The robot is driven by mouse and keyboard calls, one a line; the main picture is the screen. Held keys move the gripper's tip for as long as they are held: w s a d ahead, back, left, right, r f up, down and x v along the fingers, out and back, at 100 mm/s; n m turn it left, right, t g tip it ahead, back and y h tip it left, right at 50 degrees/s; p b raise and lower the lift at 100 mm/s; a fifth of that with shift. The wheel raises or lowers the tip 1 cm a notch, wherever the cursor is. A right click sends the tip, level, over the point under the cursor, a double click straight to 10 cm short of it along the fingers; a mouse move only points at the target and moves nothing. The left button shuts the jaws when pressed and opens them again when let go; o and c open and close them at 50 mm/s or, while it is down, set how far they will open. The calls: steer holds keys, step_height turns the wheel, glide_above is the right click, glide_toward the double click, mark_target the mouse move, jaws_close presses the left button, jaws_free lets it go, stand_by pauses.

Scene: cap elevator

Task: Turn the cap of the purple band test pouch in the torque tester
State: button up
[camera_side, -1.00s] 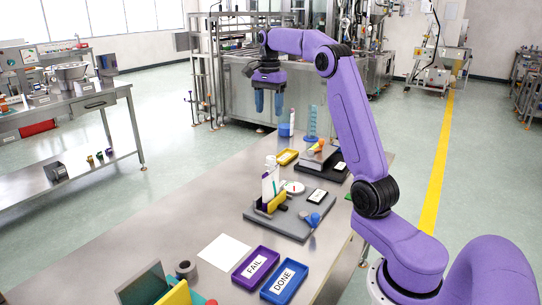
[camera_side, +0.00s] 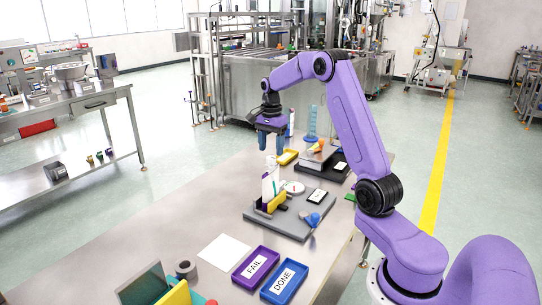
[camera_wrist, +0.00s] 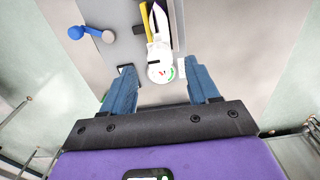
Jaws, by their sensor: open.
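The white pouch (camera_side: 268,188) stands upright in the torque tester (camera_side: 290,228), beside the yellow clamp plate (camera_side: 278,201). In the wrist view the pouch (camera_wrist: 162,22) shows at top centre beside the yellow plate (camera_wrist: 147,20). Its cap is small and pale, hard to tell apart from the white behind it. The tester's round white dial (camera_side: 294,187) also shows in the wrist view, with red and green marks. My gripper (camera_side: 270,147) is open and empty, pointing down above the pouch's top. In the wrist view its blue fingers (camera_wrist: 160,72) are spread wide.
The purple FAIL tray (camera_side: 240,280) and blue DONE tray (camera_side: 267,293) lie in front, with a white sheet (camera_side: 223,251).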

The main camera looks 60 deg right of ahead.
mark_target(271, 157)
steer(key=shift+f, duration=1.85)
steer(key=shift+c, duration=0.2)
steer(key=c, duration=1)
steer(key=shift+m, duration=0.3)
steer(key=shift+m, duration=0.6)
steer(key=o, duration=1)
